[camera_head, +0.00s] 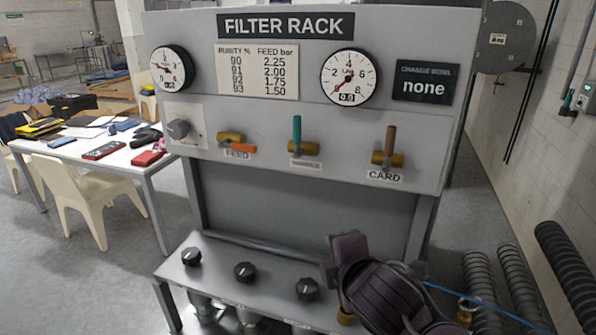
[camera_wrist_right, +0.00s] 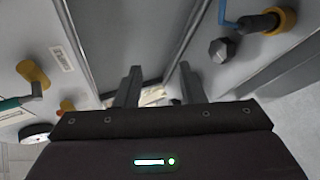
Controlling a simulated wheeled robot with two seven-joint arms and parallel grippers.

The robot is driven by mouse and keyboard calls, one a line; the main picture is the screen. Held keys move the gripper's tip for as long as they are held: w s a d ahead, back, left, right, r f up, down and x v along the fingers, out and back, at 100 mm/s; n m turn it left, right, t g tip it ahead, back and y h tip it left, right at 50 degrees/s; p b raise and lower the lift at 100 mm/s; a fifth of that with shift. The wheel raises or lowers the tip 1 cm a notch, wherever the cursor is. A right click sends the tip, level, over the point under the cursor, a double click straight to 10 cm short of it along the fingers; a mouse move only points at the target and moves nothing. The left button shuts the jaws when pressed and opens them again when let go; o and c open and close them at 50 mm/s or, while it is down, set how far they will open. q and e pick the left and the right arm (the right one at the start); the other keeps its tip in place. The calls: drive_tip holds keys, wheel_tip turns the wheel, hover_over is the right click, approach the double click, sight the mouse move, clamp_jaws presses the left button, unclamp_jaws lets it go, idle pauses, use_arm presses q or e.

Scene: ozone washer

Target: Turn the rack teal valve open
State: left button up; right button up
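The teal valve handle (camera_head: 297,129) stands upright on its brass valve body (camera_head: 303,148), in the middle of the FILTER RACK panel (camera_head: 290,190). A label under it is too blurred to read. In the right wrist view a teal handle (camera_wrist_right: 10,103) shows at the left edge, beside a brass fitting (camera_wrist_right: 33,74). My right gripper (camera_wrist_right: 158,78) has its two fingers apart with nothing held between them. In the head view my dark right arm is at the lower right, below and right of the teal handle and apart from it; its fingertips are not clear there. My left gripper is out of view.
Left of the teal valve is the FEED valve with an orange handle (camera_head: 243,149); right is the CARD valve with an upright brown handle (camera_head: 390,139). Two gauges (camera_head: 349,77) sit above. Black knobs (camera_head: 245,271) line the lower shelf. Ribbed hoses (camera_head: 480,285) lie at right.

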drive_tip(key=w+a+r+n+t+y, duration=0.1)
drive_tip(key=a+r+n+t, duration=0.1)
drive_tip(key=r+n, duration=0.35)
drive_tip(key=w+a+r+n+t, duration=0.1)
drive_tip(key=w+a+r+n, duration=0.1)
drive_tip(key=r+n, duration=0.35)
drive_tip(key=n+t+y, duration=0.1)
drive_tip(key=n+t, duration=0.1)
drive_tip(key=n, duration=0.5)
approach(299, 131)
drive_tip(key=w, duration=0.3)
drive_tip(key=x, duration=0.2)
drive_tip(key=p+x, duration=0.1)
drive_tip(key=x, duration=0.2)
drive_tip(key=a+p+x, duration=0.1)
drive_tip(key=x, duration=0.2)
drive_tip(key=shift+s+d, duration=0.1)
drive_tip(key=shift+c, duration=0.4)
clamp_jaws()
